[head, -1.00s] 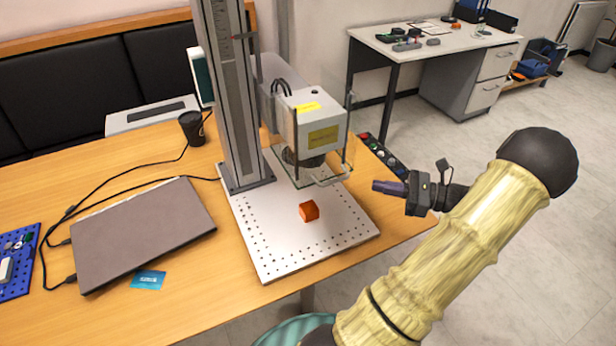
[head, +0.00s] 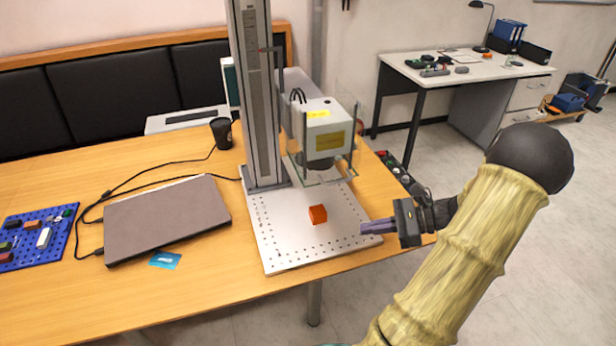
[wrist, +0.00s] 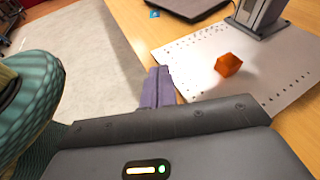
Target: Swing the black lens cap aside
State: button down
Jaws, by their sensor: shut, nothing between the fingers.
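The laser head (head: 326,135) is a pale box on a tall grey column above a perforated white plate (head: 285,245). A dark round part (head: 319,163) shows under the head, behind a clear guard (head: 340,174). I cannot tell the black lens cap apart from the lens there. My gripper (head: 364,228) has purple fingers, shut and empty, at the plate's right side, lower than the head and to its right. In the wrist view the closed fingers (wrist: 159,80) point toward the plate, touching nothing visible. The head is out of the wrist view.
An orange block (head: 318,214) sits on the plate, left of my fingers; it also shows in the wrist view (wrist: 228,64). A laptop (head: 166,217), blue card (head: 165,260) and black cup (head: 221,132) are on the table to the left. A button box (head: 396,170) is behind my gripper.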

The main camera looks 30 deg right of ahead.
jog(key=w+a+r+n+g+h, duration=0.1)
jog(key=a+n+g+h, duration=0.5)
jog(key=a+n, duration=1.8)
jog(key=a+h, duration=0.3)
jog(key=h, duration=0.2)
jog(key=shift+w+n, duration=0.3)
jog(key=shift+r, duration=0.1)
